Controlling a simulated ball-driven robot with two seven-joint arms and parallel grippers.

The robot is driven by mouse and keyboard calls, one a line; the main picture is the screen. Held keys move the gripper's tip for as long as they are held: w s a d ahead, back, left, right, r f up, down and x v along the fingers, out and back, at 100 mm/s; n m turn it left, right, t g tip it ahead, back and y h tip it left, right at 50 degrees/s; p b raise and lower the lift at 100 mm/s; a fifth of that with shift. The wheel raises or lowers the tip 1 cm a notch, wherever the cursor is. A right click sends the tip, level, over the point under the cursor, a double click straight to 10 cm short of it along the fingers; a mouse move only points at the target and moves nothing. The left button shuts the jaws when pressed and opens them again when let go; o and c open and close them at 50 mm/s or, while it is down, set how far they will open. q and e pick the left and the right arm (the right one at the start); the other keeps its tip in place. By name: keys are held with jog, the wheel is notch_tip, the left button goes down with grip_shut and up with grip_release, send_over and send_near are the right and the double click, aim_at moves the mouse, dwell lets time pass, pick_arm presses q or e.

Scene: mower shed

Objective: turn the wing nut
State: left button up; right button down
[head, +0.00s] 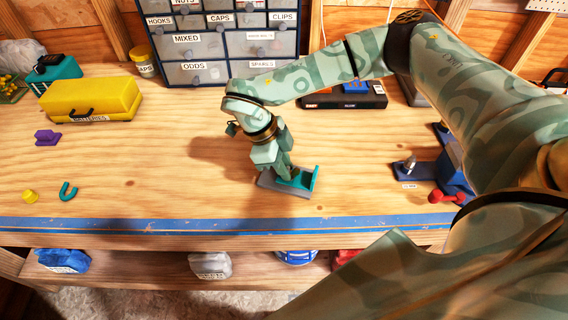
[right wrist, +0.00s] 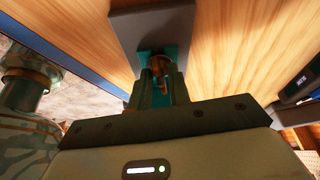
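A teal bracket (head: 301,181) on a grey base plate (head: 270,185) sits near the front middle of the workbench. My right gripper (head: 283,174) points down onto it and hides much of it. In the right wrist view the grey plate (right wrist: 150,28) and teal bracket lie beyond the fingers. A small brass-coloured piece, seemingly the wing nut (right wrist: 160,67), sits between the close-set fingertips of my right gripper (right wrist: 161,84). The fingers appear shut on its sides, though the contact is dark. The wing nut is hidden in the head view. My left gripper is not in view.
A blue fixture (head: 418,172) with an upright bolt and a red piece (head: 447,197) stand at right. A drawer cabinet (head: 225,45) and black tray (head: 345,98) are behind. A yellow box (head: 90,98) is at left.

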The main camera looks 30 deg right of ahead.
dwell(0.3)
jog(key=m+p, duration=0.1)
jog(key=m+y+p, duration=0.1)
jog(key=m, duration=0.1)
jog(key=shift+w+d+r+g, duration=0.1)
jog(key=shift+w+r+g, duration=0.1)
jog(key=shift+g, duration=0.1)
jog(key=m+y+p, duration=0.1)
jog(key=m, duration=0.2)
jog(key=m+y+p, duration=0.1)
jog(key=m+p, duration=0.1)
jog(key=shift+d+f+m+g+p, duration=0.1)
jog(key=shift+d+m+g+p, duration=0.1)
jog(key=shift+m+g+p, duration=0.15)
jog(key=c, duration=1.3)
grip_release()
jog(key=v, duration=1.6)
jog(key=shift+d, duration=0.2)
